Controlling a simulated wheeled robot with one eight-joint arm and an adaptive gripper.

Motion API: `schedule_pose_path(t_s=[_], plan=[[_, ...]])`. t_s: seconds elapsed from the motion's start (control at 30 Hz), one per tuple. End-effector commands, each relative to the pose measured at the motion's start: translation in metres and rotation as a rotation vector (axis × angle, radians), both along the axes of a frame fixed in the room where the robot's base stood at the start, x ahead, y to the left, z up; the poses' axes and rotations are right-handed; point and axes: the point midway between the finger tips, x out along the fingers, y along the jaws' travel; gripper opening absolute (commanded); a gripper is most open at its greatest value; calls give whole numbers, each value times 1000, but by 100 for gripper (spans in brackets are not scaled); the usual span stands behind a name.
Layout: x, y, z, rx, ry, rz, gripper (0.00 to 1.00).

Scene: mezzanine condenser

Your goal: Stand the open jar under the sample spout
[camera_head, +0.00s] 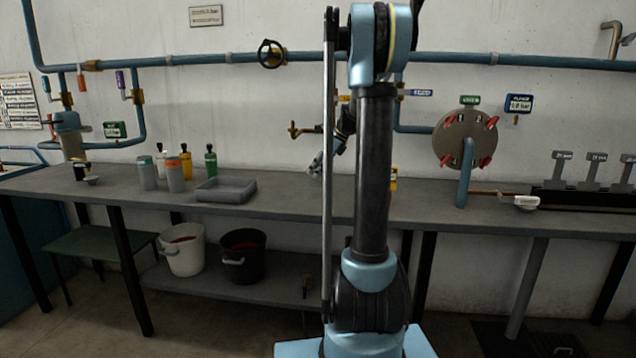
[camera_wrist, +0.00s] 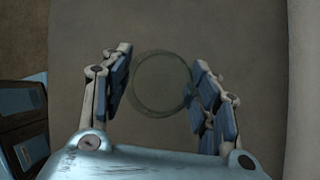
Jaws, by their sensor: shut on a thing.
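The open jar (camera_wrist: 162,95) shows in the wrist view as a faint clear glass ring, seen from above. My gripper (camera_wrist: 161,72) has its fingers on both sides of the jar and is shut on it. In the head view my gripper (camera_head: 316,164) shows only partly, left of my arm and over the bench; the jar cannot be made out there. A brass tap (camera_head: 305,131) sticks out from the wall above and left of my gripper; I cannot tell if it is the sample spout. How far the jar is above the bench cannot be told.
The grey bench (camera_head: 285,205) is clear beside a shallow grey tray (camera_head: 226,190). Bottles (camera_head: 210,162) and grey canisters (camera_head: 175,176) stand to its left. A round flange (camera_head: 465,140) with red handles is at right. Two buckets (camera_head: 182,250) sit on the lower shelf.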

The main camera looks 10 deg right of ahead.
Motion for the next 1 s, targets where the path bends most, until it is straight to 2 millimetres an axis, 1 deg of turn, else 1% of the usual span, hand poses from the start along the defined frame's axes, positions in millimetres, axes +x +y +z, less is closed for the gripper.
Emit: schedule_pose_path(t_s=[0.13, 0.3, 0.4, 0.73, 0.77, 0.8, 0.83, 0.87, 1.0], plan=[[1, -1, -9, 0, 0, -1, 27], [0, -2, -32, 0, 0, -2, 27], [0, -2, -41, 0, 0, -2, 27], [0, -2, -44, 0, 0, -2, 27], [0, -2, -44, 0, 0, -2, 57], [0, -2, -44, 0, 0, -2, 66], [0, -2, -44, 0, 0, -2, 73], [0, -2, -44, 0, 0, -2, 75], [0, -2, -44, 0, 0, -2, 75]])
